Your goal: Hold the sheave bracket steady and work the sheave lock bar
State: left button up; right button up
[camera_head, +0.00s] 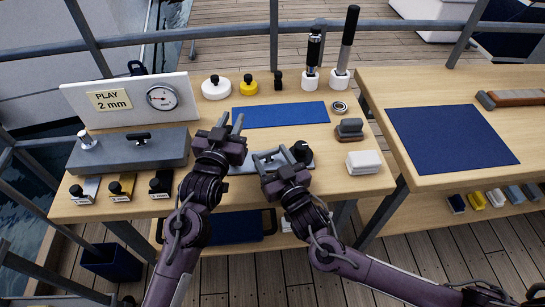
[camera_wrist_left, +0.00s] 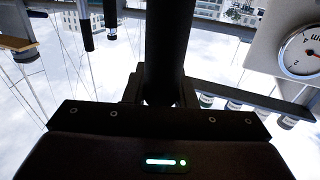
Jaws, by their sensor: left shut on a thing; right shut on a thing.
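The sheave bracket (camera_head: 268,157) is a grey metal frame on a grey base near the table's front middle. A black knob (camera_head: 302,152) stands at its right end. My right gripper (camera_head: 272,170) is shut at the front of the bracket; the exact contact is hidden by the gripper. My left gripper (camera_head: 230,130) is raised just left of the bracket. In the left wrist view a thick dark bar (camera_wrist_left: 168,45) stands between its jaws, and the gripper is shut on it. I cannot tell whether this is the sheave lock bar.
A grey block (camera_head: 125,155) with a black handle and a panel with a gauge (camera_head: 160,97) stand left. A blue mat (camera_head: 280,114) lies behind the bracket. Two upright black-handled tools (camera_head: 312,62) stand at the back. A white block (camera_head: 364,161) lies right.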

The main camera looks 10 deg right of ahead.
jog(key=shift+a+m+t+h, duration=0.15)
jog(key=shift+m+h, duration=0.55)
jog(key=shift+h, duration=0.35)
jog(key=shift+a+m+t+h, duration=0.2)
jog(key=shift+m+h, duration=0.5)
jog(key=shift+h, duration=0.3)
jog(key=shift+a+m+t+h, duration=0.15)
jog(key=shift+m+h, duration=0.55)
jog(key=shift+h, duration=0.35)
jog(key=o, duration=0.7)
jog(key=shift+s, duration=0.1)
jog(key=s, duration=1.2)
jog(key=shift+a, duration=0.1)
